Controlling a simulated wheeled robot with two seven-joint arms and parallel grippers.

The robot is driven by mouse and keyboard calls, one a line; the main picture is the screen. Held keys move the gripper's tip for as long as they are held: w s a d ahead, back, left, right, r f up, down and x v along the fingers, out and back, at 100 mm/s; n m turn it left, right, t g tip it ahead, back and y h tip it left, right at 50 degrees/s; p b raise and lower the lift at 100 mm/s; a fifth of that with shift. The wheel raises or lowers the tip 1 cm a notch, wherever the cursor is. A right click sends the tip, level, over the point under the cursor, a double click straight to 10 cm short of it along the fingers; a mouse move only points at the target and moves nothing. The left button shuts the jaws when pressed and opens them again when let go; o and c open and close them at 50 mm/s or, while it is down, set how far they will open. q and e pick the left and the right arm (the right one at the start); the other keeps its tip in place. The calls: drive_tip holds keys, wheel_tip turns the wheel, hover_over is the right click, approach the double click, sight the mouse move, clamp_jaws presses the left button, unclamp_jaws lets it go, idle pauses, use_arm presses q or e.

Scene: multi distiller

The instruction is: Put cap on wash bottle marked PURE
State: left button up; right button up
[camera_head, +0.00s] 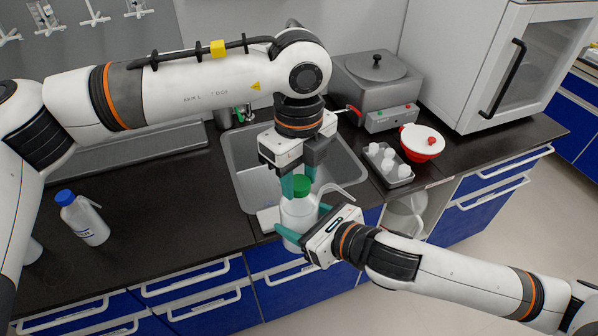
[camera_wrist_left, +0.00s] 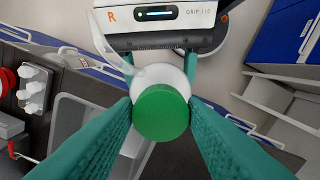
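A translucent white wash bottle (camera_head: 299,216) is upright in front of the sink, with a green cap (camera_head: 301,186) at its top and a spout curving right. No marking on it is readable. My left gripper (camera_head: 297,186) points down from above, its teal fingers against both sides of the cap. The left wrist view shows the green cap (camera_wrist_left: 160,113) between these fingers, over the bottle (camera_wrist_left: 160,75). Whether the cap is seated on the neck cannot be told. My right gripper (camera_head: 303,228) comes from the right, its teal fingers closed around the bottle body.
The sink (camera_head: 247,150) lies behind my grippers. A tray of white pieces (camera_head: 404,177), a red-and-white bowl (camera_head: 422,143) and a grey heater (camera_head: 372,88) stand at the right.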

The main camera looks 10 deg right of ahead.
use_arm(q)
drive_tip(key=c, duration=0.6)
drive_tip(key=m, duration=0.4)
drive_tip(key=shift+c, duration=0.2)
drive_tip(key=m, duration=0.9)
drive_tip(key=shift+m, duration=0.4)
drive_tip(key=m, duration=1.4)
drive_tip(key=shift+w, duration=0.1)
drive_tip(key=m, duration=0.5)
drive_tip(key=shift+c, duration=0.2)
drive_tip(key=m, duration=0.4)
drive_tip(key=shift+m, duration=0.4)
drive_tip(key=shift+o, duration=0.2)
drive_tip(key=m, duration=0.6)
drive_tip(key=shift+m, duration=0.3)
drive_tip(key=o, duration=1.1)
drive_tip(key=shift+f, duration=0.1)
drive_tip(key=shift+o, duration=0.2)
